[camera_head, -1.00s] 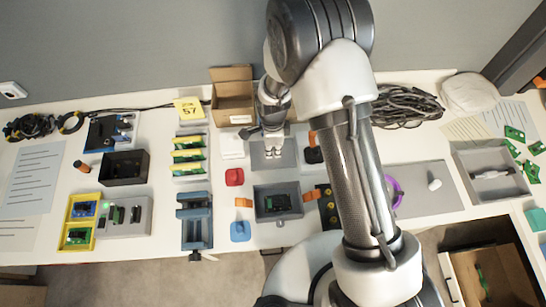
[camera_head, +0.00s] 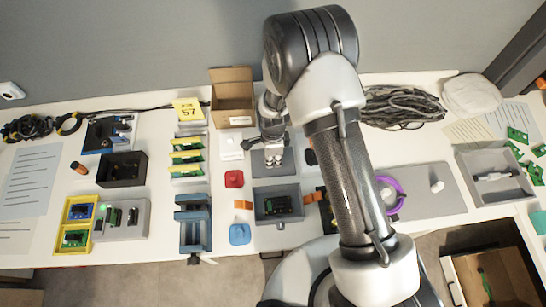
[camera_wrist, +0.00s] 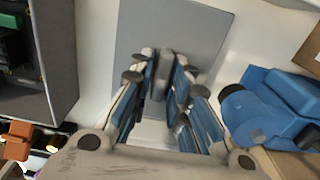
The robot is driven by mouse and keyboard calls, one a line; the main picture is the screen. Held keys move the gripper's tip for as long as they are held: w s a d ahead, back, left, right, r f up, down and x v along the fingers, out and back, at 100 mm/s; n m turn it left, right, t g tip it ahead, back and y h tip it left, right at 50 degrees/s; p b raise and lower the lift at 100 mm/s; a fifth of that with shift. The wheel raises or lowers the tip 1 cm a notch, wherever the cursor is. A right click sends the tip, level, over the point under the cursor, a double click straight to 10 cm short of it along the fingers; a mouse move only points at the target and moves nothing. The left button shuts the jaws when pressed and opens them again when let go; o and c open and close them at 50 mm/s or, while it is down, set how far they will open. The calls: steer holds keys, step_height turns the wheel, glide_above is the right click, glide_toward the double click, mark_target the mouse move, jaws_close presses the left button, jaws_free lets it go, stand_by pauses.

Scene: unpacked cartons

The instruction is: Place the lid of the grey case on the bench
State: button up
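The grey case (camera_head: 259,215) stands open on the bench (camera_head: 232,265) with a dark board inside; its edge also shows at the left of the wrist view (camera_wrist: 62,60). The lid (camera_head: 261,172) is a flat grey plate just beyond the case. In the wrist view the lid (camera_wrist: 205,30) lies beneath my fingers, with a small grey grip block standing up from it. My gripper (camera_head: 273,162) points down over the lid; in the wrist view its fingertips (camera_wrist: 164,75) close on the block from both sides. Whether the lid is clear of the bench is hard to tell.
Orange pieces (camera_head: 243,205) flank the case. A red block (camera_head: 234,179) and blue piece (camera_head: 240,234) lie left of it. A cardboard box (camera_head: 233,97) stands behind. A blue object (camera_wrist: 285,105) is close to my fingers. A purple ring (camera_head: 398,187) lies right.

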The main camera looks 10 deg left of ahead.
steer(key=shift+o, duration=1.1)
steer(key=shift+r, duration=0.1)
step_height(320, 180, up, 12)
steer(key=p, duration=0.3)
steer(key=shift+p, duration=0.3)
steer(key=shift+w+r, duration=0.1)
steer(key=shift+r, duration=0.05)
